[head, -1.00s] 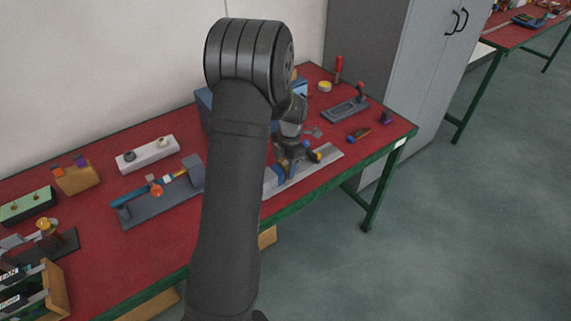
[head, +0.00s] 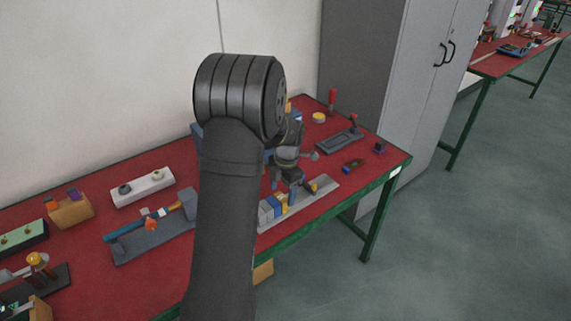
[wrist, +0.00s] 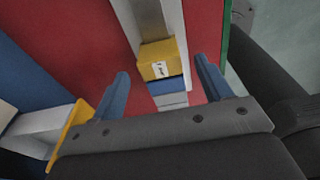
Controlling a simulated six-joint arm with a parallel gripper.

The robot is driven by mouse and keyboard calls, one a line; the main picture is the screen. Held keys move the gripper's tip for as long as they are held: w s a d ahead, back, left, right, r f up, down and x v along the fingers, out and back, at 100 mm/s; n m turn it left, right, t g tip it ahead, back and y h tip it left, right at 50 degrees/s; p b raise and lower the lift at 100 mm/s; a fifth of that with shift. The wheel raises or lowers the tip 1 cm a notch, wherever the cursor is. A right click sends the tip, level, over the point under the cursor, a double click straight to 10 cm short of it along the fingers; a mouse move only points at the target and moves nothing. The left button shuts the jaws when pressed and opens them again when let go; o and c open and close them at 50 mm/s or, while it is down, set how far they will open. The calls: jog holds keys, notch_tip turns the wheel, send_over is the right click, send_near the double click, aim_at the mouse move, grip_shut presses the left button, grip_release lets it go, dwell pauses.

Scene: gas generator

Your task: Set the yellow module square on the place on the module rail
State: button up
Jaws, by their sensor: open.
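The yellow module (wrist: 160,58) sits on the module rail (wrist: 150,20), with a small dark-marked white label facing the wrist camera. It is beside the blue module (wrist: 167,86), apparently touching it, and looks roughly in line with the rail. In the head view the yellow module (head: 282,199) is partly behind my gripper (head: 286,184). In the wrist view my gripper (wrist: 162,70) is open, its two blue fingers apart on either side of the yellow module, with visible gaps to it. It holds nothing. The module's underside is hidden.
Grey modules (wrist: 172,101) follow the blue one on the rail. The bare rail (head: 325,184) runs on to the right. A dark tray (head: 340,142) and small tools lie behind. A dark fixture (head: 155,242) stands left. The bench's green front edge (head: 330,210) is close.

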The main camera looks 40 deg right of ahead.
aim_at(282, 197)
notch_tip(282, 197, up, 13)
jog(key=d, duration=0.1)
jog(key=shift+d+r, duration=0.15)
jog(key=shift+d, duration=0.15)
jog(key=f, duration=0.5)
jog(key=a+f, duration=0.1)
jog(key=f, duration=0.5)
jog(key=a+f, duration=0.1)
jog(key=f, duration=0.5)
jog(key=shift+f, duration=0.2)
jog(key=shift+r, duration=0.25)
